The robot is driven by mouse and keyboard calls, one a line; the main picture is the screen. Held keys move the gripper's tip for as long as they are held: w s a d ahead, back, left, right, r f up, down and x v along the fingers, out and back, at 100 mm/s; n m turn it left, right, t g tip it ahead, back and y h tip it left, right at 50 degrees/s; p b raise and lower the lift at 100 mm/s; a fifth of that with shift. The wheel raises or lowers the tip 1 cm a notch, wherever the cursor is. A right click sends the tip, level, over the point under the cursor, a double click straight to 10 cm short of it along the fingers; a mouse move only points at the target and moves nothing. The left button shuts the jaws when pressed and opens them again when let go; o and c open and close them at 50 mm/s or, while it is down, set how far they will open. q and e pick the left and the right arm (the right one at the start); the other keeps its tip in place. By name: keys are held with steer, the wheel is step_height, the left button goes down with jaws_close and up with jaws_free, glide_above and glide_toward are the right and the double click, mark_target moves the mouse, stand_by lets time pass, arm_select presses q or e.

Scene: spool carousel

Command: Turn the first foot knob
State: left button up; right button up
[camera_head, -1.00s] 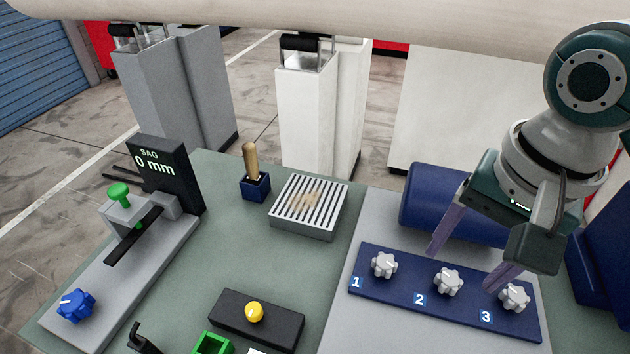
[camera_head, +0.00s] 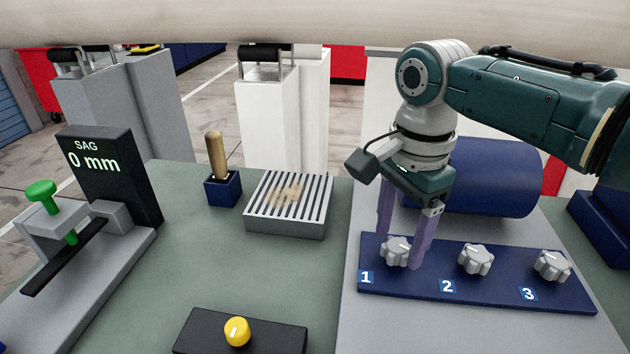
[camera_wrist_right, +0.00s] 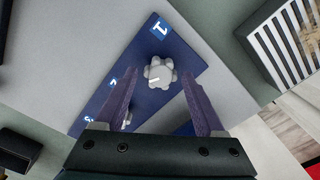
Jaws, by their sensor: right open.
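The first foot knob (camera_head: 396,251) is a light grey lobed knob beside the label 1 on a dark blue plate (camera_head: 450,291). It also shows in the right wrist view (camera_wrist_right: 159,73), just ahead of the fingertips, with a pale mark on it. My right gripper (camera_head: 402,250) is open and points down, with one purple finger behind and left of the knob and the other in front and right of it. In the right wrist view my right gripper (camera_wrist_right: 160,85) looks empty, its fingers apart from the knob. My left gripper is not in view.
Knob 2 (camera_head: 476,259) and knob 3 (camera_head: 553,266) stand to the right on the same plate. A blue cylinder (camera_head: 490,178) lies behind it. A slatted grey block (camera_head: 288,204), a handled tool in a blue holder (camera_head: 222,187) and a yellow knob (camera_head: 237,331) stand left.

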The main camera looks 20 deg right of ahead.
steer(key=shift+f, duration=0.95)
steer(key=shift+c, duration=0.4)
jaws_close()
